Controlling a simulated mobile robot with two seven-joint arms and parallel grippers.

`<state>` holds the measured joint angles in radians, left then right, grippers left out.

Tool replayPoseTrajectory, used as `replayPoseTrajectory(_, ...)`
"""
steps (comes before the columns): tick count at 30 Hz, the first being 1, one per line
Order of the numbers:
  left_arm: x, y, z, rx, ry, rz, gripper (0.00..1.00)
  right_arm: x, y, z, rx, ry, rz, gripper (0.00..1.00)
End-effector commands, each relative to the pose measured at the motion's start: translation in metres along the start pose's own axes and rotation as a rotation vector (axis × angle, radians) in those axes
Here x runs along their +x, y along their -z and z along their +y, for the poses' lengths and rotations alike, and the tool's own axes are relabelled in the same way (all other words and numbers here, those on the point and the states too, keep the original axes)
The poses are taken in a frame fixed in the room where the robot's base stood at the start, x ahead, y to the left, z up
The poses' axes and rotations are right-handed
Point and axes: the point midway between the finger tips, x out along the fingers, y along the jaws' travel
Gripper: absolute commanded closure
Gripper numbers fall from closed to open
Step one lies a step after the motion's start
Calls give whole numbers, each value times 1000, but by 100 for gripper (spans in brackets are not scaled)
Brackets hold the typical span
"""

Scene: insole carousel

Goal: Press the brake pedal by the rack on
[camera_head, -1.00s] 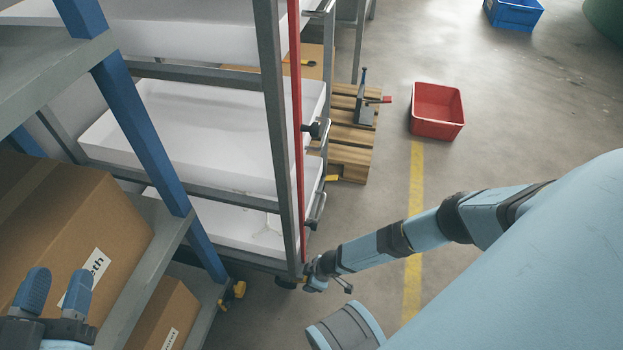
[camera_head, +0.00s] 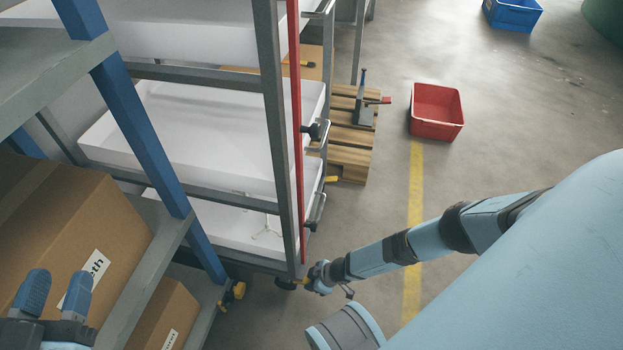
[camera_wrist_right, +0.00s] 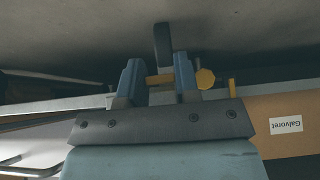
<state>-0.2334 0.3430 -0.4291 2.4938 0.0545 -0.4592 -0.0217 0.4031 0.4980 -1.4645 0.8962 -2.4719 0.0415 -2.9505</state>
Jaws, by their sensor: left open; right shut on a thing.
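The rack is a grey metal frame (camera_head: 283,150) with white trays and a red upright. At its bottom front corner a dark caster wheel (camera_head: 285,284) has a small yellow brake pedal (camera_head: 302,281). My right gripper (camera_head: 309,279) is low at that corner, against the pedal. In the right wrist view its two blue fingers are shut on the yellow pedal (camera_wrist_right: 160,80), with the dark wheel (camera_wrist_right: 162,45) just beyond. My left gripper (camera_head: 61,290) is open and empty at the lower left, in front of a cardboard box.
A blue-legged shelf (camera_head: 150,140) with cardboard boxes (camera_head: 75,225) stands at the left. Another yellow-and-black caster (camera_head: 233,295) sits at its foot. A wooden pallet (camera_head: 350,150) and a red bin (camera_head: 437,112) are further back. The floor by the yellow line (camera_head: 414,200) is clear.

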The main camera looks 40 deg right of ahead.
Motion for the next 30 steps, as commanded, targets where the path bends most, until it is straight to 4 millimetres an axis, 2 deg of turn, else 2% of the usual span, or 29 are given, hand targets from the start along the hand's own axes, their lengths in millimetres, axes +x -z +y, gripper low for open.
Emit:
replayPoseTrajectory(6,0,0,0,0,1,0,57,10,-9,-1,0,-1,186,94)
replayPoseTrajectory(12,0,0,0,-2,1,1,57,15,-11,0,0,-1,294,94)
replayPoseTrajectory(30,0,0,0,-2,2,1,57,23,-14,0,-1,0,439,94)
